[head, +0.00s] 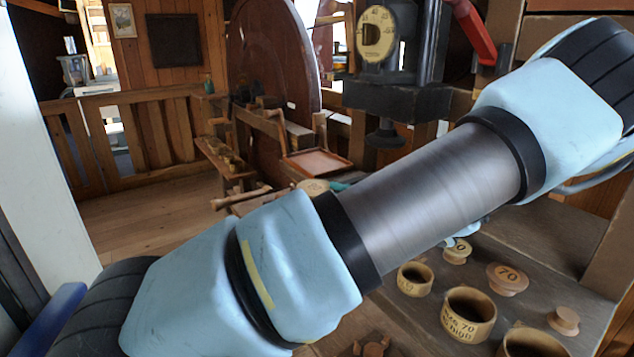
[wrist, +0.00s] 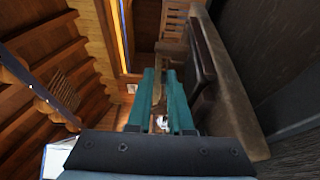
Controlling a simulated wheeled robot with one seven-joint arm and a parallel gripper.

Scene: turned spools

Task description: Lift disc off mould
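On the bench in the head view, a turned wooden disc marked 70 (head: 507,278) sits on a narrower foot; I cannot tell whether that foot is a separate mould. A smaller marked disc (head: 457,251) sits behind it, partly covered by my arm. A hollow wooden cup marked 70 (head: 468,314) stands in front, with a smaller hollow cup (head: 414,279) to its left. My gripper shows in the wrist view (wrist: 160,73), with two teal fingers apart and nothing visible held between them. It points away from these pieces, toward the room. In the head view my arm hides most of it.
A small wooden knob (head: 564,320) and another hollow cup (head: 533,343) stand at the bench's right and front. A dark press (head: 392,100) with a round dial stands behind. A large reddish wheel (head: 268,70) and wooden railing (head: 140,140) lie farther back.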

